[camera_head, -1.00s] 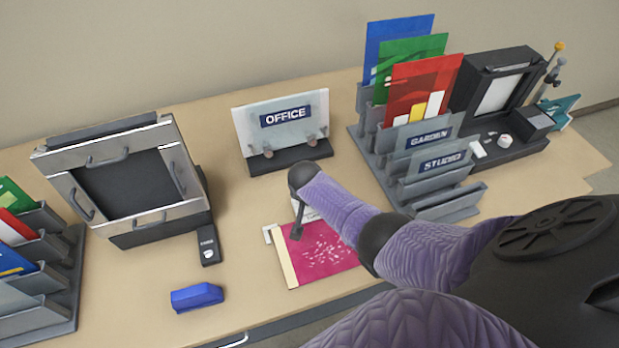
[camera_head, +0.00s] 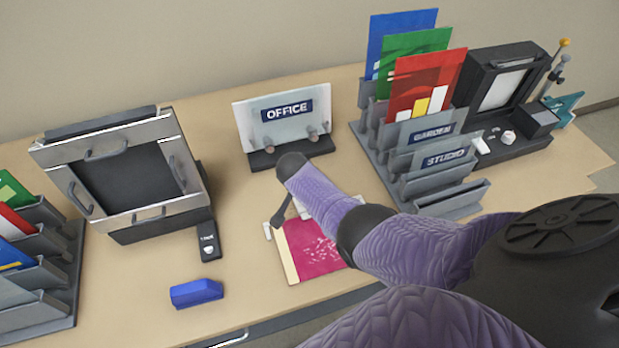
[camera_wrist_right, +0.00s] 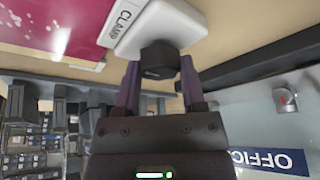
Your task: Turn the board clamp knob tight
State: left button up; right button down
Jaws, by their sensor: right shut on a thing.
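The white clamp block (camera_wrist_right: 150,28), marked CLAMP, fills the top of the right wrist view. Its dark knob (camera_wrist_right: 160,60) sticks out toward my right gripper (camera_wrist_right: 158,72), whose two fingers are shut on it from both sides. The magenta board (camera_wrist_right: 50,22) lies beside the clamp block. In the head view the board (camera_head: 315,250) lies near the table's front edge, and my right gripper (camera_head: 284,210) is over its back edge. My arm hides most of the clamp and the knob there. My left gripper is not in view.
A glassy OFFICE sign (camera_head: 285,122) stands on a dark base behind my right arm. A grey rack (camera_head: 440,185) with coloured sheets is to the right. A framed press (camera_head: 120,175), a small black box (camera_head: 208,240) and a blue block (camera_head: 196,293) are to the left.

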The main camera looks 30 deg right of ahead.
jog(key=shift+c, duration=1.3)
grip_release()
jog(key=shift+o, duration=0.4)
pick_arm(q)
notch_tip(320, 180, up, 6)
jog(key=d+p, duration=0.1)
jog(key=p, duration=0.5)
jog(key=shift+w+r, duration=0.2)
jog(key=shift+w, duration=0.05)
pick_arm(e)
jog(key=v, duration=1)
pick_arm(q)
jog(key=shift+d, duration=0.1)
pick_arm(e)
jog(key=shift+f, duration=0.1)
